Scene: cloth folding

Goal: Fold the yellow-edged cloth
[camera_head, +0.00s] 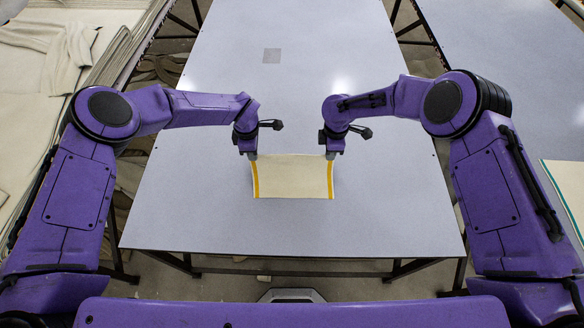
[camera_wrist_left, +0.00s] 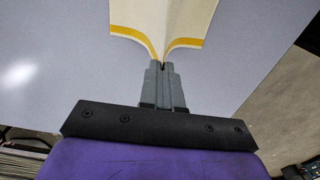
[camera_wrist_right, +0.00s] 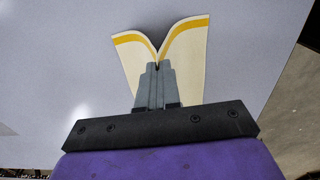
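The cream cloth (camera_head: 293,177) with yellow edge stripes lies near the middle front of the table, its stripes on its left and right sides. My left gripper (camera_head: 249,155) is at its far left corner, and my right gripper (camera_head: 331,154) is at its far right corner. In the left wrist view the fingers (camera_wrist_left: 161,66) are closed on the pinched yellow edge of the cloth (camera_wrist_left: 183,18). In the right wrist view the fingers (camera_wrist_right: 157,68) are closed on the cloth (camera_wrist_right: 188,52), which spreads in a V from the tips.
More cloths (camera_head: 60,50) lie on a surface at the left. Another table at the right holds a green-edged cloth (camera_head: 570,180).

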